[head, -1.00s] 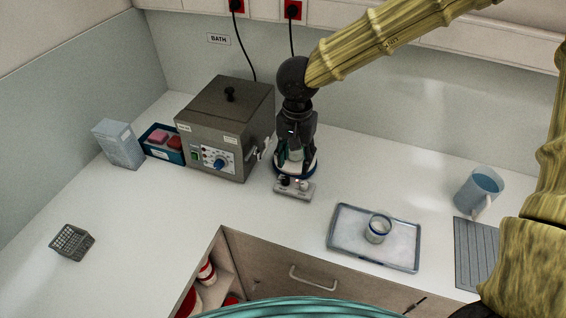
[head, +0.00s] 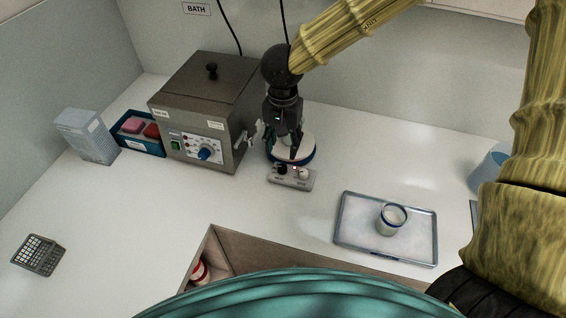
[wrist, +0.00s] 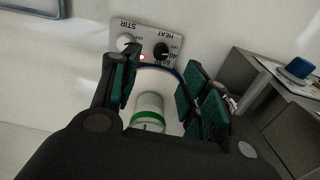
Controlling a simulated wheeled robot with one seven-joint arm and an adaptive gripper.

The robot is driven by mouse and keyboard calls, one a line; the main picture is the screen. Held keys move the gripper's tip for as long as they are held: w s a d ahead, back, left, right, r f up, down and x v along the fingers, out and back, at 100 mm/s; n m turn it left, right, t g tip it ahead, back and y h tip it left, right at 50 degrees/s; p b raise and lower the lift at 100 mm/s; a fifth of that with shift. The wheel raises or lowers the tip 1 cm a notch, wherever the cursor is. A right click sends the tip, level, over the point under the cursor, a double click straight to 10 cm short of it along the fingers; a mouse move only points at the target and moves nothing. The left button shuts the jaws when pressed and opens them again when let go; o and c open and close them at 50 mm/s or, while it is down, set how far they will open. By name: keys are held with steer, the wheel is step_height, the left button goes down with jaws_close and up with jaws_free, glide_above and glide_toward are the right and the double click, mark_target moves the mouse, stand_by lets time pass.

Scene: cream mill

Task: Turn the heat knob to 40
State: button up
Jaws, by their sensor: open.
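The hotplate stirrer's control panel (head: 291,178) faces forward, below its round white plate with a blue rim (head: 303,153). The black HEAT knob (wrist: 161,50) and the white STIR knob (wrist: 126,42) sit on it in the wrist view. The HEAT scale's numbers are too small to read surely, so the knob's setting is unclear. My gripper (head: 287,147) is open over the plate, apart from the knobs. In the wrist view, a pale jar with a green band (wrist: 148,118) shows between my fingers (wrist: 158,82); I cannot tell if they touch it.
A grey bath (head: 203,115) with a blue knob (head: 204,154) stands close on the left. A tray (head: 350,246) with a jar (head: 391,219) lies to the right. A blue jug (head: 489,170) is farther right. The counter in front of the panel is clear.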

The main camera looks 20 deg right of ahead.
mark_target(282, 167)
step_height(282, 167, down, 9)
steer(key=shift+w+r+p, duration=0.1)
steer(key=shift+p, duration=0.35)
steer(key=shift+c, duration=0.3)
jaws_close()
